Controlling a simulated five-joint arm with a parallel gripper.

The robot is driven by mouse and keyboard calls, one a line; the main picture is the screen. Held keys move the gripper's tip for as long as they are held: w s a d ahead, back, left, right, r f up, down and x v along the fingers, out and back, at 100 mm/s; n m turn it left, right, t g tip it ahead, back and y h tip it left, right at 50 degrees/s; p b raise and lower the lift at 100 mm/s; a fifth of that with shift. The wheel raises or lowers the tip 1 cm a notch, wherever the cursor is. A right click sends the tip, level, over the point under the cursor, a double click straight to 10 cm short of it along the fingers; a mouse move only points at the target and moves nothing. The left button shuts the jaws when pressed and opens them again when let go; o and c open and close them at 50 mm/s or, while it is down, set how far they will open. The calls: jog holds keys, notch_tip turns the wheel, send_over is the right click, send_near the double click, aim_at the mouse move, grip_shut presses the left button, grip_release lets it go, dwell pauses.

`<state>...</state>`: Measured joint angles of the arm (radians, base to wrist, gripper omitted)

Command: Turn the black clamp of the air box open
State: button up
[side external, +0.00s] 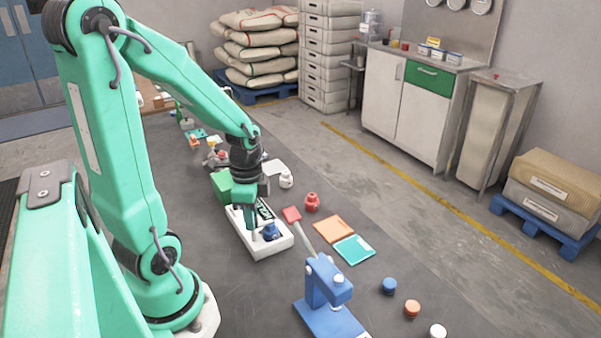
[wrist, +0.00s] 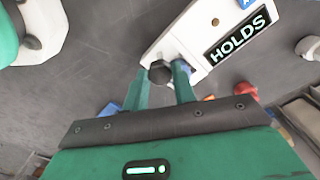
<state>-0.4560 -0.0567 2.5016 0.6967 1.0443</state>
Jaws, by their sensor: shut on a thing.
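The white air box (side external: 278,246) stands on the dark work surface in the side view, with a dark label and a blue knob (side external: 271,232) on top. In the wrist view, the box (wrist: 185,35) carries a black label reading "HOLDS" (wrist: 236,36). The black clamp (wrist: 159,73) shows as a small dark knob at the box's near end. My gripper (side external: 251,228) points down over the box. In the wrist view, the green fingers of my gripper (wrist: 161,78) stand either side of the clamp, shut on it. The clamp is hidden in the side view.
A blue press-like device (side external: 325,295) stands in front of the box.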

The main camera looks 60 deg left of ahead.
jog(key=shift+n, duration=0.5)
jog(key=n, duration=0.3)
jog(key=shift+n, duration=0.3)
jog(key=n, duration=0.4)
jog(key=shift+n, duration=0.3)
jog(key=n, duration=0.8)
jog(key=shift+n, duration=0.4)
jog(key=o, duration=1)
jog(key=shift+r, duration=0.2)
